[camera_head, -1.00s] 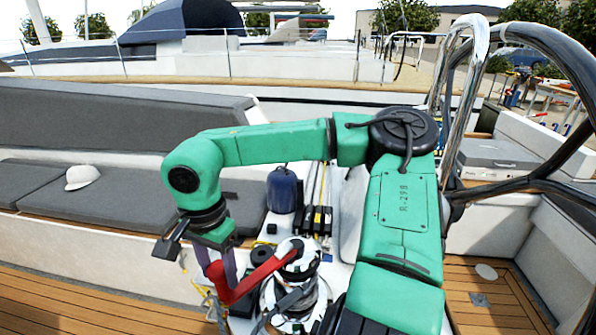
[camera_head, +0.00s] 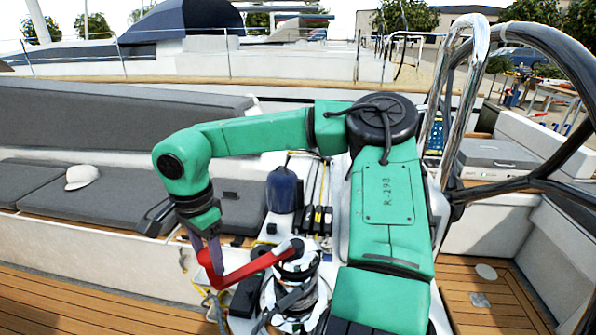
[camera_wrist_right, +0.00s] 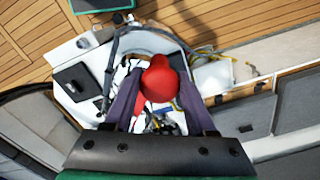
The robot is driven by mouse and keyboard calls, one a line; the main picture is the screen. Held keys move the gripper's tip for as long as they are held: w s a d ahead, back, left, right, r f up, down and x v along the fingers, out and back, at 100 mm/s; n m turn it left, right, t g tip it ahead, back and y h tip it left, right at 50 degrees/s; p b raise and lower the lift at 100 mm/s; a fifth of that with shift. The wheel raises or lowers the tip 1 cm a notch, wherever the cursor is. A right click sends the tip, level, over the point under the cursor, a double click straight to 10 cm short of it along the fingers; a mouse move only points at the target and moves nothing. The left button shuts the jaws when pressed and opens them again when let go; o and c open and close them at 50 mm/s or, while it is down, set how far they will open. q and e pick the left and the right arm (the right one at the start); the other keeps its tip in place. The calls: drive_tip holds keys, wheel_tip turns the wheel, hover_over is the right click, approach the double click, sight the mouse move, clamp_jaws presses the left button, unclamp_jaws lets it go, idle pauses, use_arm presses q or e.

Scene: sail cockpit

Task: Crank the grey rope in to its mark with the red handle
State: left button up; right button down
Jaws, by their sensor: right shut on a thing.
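The red handle (camera_head: 248,268) sits on top of the silver winch (camera_head: 290,290) and points left from it in the head view. My right gripper (camera_head: 211,262) is shut on the handle's outer end. In the right wrist view the red knob (camera_wrist_right: 160,82) lies between the two purple-grey fingers of my right gripper (camera_wrist_right: 162,95). The grey rope (camera_head: 292,300) shows around the winch drum, and a dark tail runs down from it. I cannot make out a mark on the rope. My left gripper is not in view.
A dark blue bag-like thing (camera_head: 284,190) stands behind the winch, near a row of black rope clutches (camera_head: 318,220). A white cap (camera_head: 82,177) lies on the grey seat cushion (camera_head: 110,205) at left. The steering wheel (camera_head: 540,110) rises at right.

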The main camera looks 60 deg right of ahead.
drive_tip(key=shift+d+f, duration=0.1)
drive_tip(key=shift+d, duration=0.05)
drive_tip(key=shift+w+d+m, duration=0.6)
drive_tip(key=shift+w, duration=0.3)
drive_tip(key=shift+w+d+m, duration=0.6)
drive_tip(key=shift+w, duration=0.3)
drive_tip(key=shift+d, duration=0.1)
drive_tip(key=shift+w+d, duration=0.15)
drive_tip(key=c, duration=0.5)
unclamp_jaws()
drive_tip(key=shift+w+d+m, duration=0.1)
drive_tip(key=shift+w+m, duration=0.05)
drive_tip(key=shift+m, duration=0.15)
drive_tip(key=o, duration=0.4)
drive_tip(key=shift+c, duration=0.2)
drive_tip(key=shift+d, duration=0.2)
drive_tip(key=shift+o, duration=0.7)
drive_tip(key=shift+a, duration=0.15)
